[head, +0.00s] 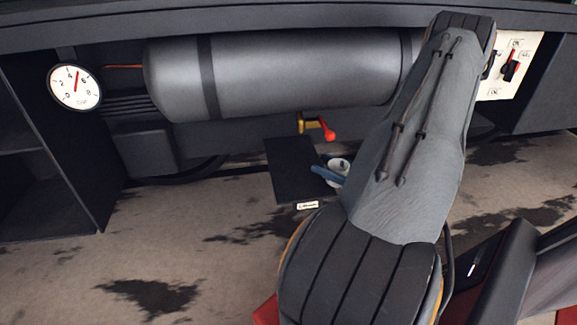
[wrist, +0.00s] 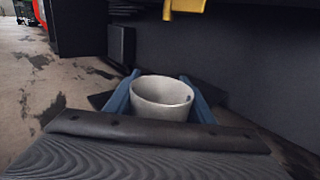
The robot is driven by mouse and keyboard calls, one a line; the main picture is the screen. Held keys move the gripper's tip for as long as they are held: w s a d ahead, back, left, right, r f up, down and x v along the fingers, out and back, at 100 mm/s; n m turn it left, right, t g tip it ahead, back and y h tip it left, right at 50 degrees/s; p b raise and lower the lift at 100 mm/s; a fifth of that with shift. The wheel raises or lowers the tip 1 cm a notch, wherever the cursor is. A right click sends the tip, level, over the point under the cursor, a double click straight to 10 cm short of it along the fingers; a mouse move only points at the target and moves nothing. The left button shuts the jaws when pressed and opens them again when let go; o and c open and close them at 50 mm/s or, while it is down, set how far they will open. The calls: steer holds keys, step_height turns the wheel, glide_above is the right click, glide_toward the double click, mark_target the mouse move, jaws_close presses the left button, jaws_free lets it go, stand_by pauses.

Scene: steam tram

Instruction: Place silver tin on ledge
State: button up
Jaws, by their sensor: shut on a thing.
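The silver tin (wrist: 162,92), a pale grey open-topped cup shape, stands upright between the two blue fingers of my gripper (wrist: 160,80) in the wrist view. The fingers are shut on its sides, and it looks empty inside. In the head view the tin (head: 341,163) shows only partly, since my arm and a blue finger cover the rest. A dark flat ledge (head: 288,170) with a small white label on its front edge lies just left of the tin. I cannot tell whether the tin touches the ledge or is above it.
A yellow valve with a red handle (head: 326,131) sticks out close above the ledge. A large grey cylinder (head: 290,75) runs behind. A round gauge (head: 75,87) is at left and a white switch panel (head: 518,60) at right. The stained floor is open in front.

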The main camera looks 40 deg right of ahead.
steer(key=b+x, duration=0.4)
steer(key=x, duration=1)
steer(key=shift+w+f, duration=0.1)
steer(key=shift+w, duration=0.05)
steer(key=shift+f+b, duration=0.95)
steer(key=shift+f, duration=0.8)
steer(key=shift+f, duration=0.2)
steer(key=o, duration=1.2)
steer(key=shift+r, duration=0.1)
steer(key=shift+r, duration=0.15)
steer(key=p+v, duration=0.3)
steer(key=v, duration=0.9)
steer(key=shift+p, duration=0.4)
